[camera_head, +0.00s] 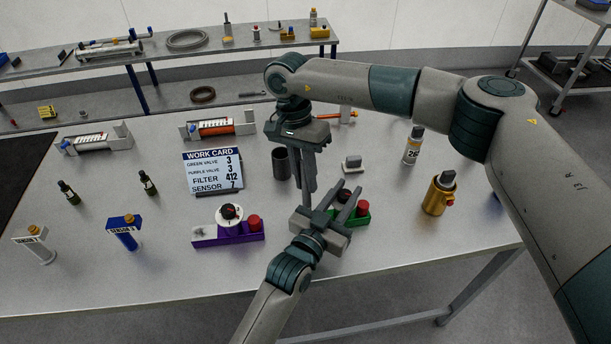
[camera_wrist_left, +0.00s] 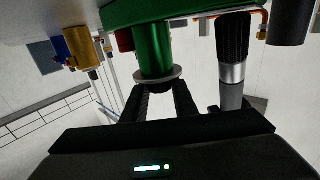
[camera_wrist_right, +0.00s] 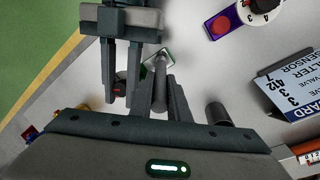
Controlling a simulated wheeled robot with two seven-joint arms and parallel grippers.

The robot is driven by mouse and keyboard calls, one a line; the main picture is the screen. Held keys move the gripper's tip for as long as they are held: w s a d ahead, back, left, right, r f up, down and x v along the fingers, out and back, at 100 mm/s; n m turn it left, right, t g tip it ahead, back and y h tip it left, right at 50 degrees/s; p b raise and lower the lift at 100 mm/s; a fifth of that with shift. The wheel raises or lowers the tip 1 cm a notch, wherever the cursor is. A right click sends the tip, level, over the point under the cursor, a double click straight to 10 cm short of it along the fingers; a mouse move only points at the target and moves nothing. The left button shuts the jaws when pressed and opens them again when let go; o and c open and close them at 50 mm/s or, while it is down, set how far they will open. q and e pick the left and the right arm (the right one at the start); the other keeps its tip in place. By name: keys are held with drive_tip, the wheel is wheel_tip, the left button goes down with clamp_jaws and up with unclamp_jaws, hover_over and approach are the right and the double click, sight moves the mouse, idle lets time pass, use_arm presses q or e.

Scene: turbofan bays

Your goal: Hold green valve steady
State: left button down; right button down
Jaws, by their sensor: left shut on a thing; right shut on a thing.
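The green valve (camera_head: 362,217) sits on the table with a red knob and a dark knob, partly hidden by my left gripper (camera_head: 342,203). My right gripper (camera_head: 308,195) points down just left of the valve, shut on a grey rod-like tool (camera_wrist_right: 160,82). A black ribbed cylinder (camera_wrist_left: 233,40) with a silver collar stands beside the valve in the left wrist view, apparently that tool. Its tip is unclear.
The purple valve (camera_head: 228,236) and work card (camera_head: 213,172), listing green valve 3, stand left. A dark cup (camera_head: 281,163) is close behind my right gripper. A gold canister (camera_head: 439,195) and spray can (camera_head: 413,146) stand right. Sensor posts (camera_head: 124,233) are further left.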

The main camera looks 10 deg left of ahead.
drive_tip(key=shift+w, duration=0.1)
drive_tip(key=shift+w+a, duration=0.15)
drive_tip(key=shift+w, duration=0.15)
drive_tip(key=shift+s, duration=0.15)
idle(0.4)
drive_tip(key=shift+s+d, duration=0.3)
drive_tip(key=shift+s, duration=0.35)
drive_tip(key=shift+w, duration=0.1)
drive_tip(key=shift+w+d, duration=0.25)
drive_tip(key=shift+w, duration=0.15)
drive_tip(key=shift+a, duration=0.2)
drive_tip(key=shift+s+a+f, duration=0.1)
drive_tip(key=shift+s+a, duration=0.15)
drive_tip(key=shift+a, duration=0.35)
